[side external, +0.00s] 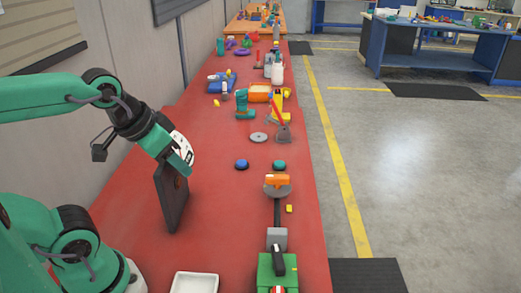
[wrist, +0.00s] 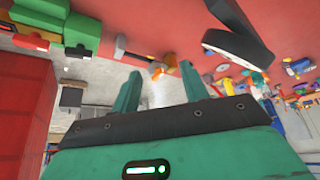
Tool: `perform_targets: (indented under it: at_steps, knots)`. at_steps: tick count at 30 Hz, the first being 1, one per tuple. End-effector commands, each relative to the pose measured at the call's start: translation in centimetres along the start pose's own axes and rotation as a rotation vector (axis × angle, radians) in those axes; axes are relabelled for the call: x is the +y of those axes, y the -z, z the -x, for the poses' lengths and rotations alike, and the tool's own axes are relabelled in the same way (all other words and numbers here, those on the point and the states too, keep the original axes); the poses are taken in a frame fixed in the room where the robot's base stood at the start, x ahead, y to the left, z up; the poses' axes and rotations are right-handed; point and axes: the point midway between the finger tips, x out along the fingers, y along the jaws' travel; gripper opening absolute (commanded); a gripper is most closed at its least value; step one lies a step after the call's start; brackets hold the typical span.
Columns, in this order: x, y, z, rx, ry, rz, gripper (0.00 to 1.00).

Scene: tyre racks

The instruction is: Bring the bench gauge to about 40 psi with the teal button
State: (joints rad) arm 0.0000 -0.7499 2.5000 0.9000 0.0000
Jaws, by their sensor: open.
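The teal button (side external: 279,165) is a small round dome on a dark base on the red bench. A similar blue button (side external: 241,165) sits just left of it. A dark upright panel (side external: 172,197) stands at the left, seen nearly edge-on; it may be the gauge, but no dial or reading shows. My gripper (side external: 188,168) hangs above and beside the panel's top, left of both buttons and apart from them. In the wrist view its two teal fingers (wrist: 160,82) are spread with nothing between them. I cannot make out the buttons there.
An orange block on a round grey stand (side external: 277,186) is in front of the teal button. A green machine (side external: 278,270) and white tray (side external: 195,283) are nearer. Tools crowd the bench behind. Red bench between panel and buttons is clear.

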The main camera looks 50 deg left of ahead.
Motion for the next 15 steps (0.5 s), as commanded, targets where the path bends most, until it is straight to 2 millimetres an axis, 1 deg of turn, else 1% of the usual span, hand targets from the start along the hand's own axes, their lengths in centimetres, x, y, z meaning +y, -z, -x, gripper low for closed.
perform_targets:
  at_steps: [2,6,8,9,15]
  knots:
    - [0.00,0.00,0.00,0.000,0.000,0.000,0.42]
    - [0.00,0.00,0.00,0.000,0.000,0.000,0.15]
    - [0.00,0.00,0.00,0.000,0.000,0.000,0.03]
    - [0.00,0.00,0.00,0.000,0.000,0.000,0.00]
    - [0.00,0.00,0.00,0.000,0.000,0.000,0.00]
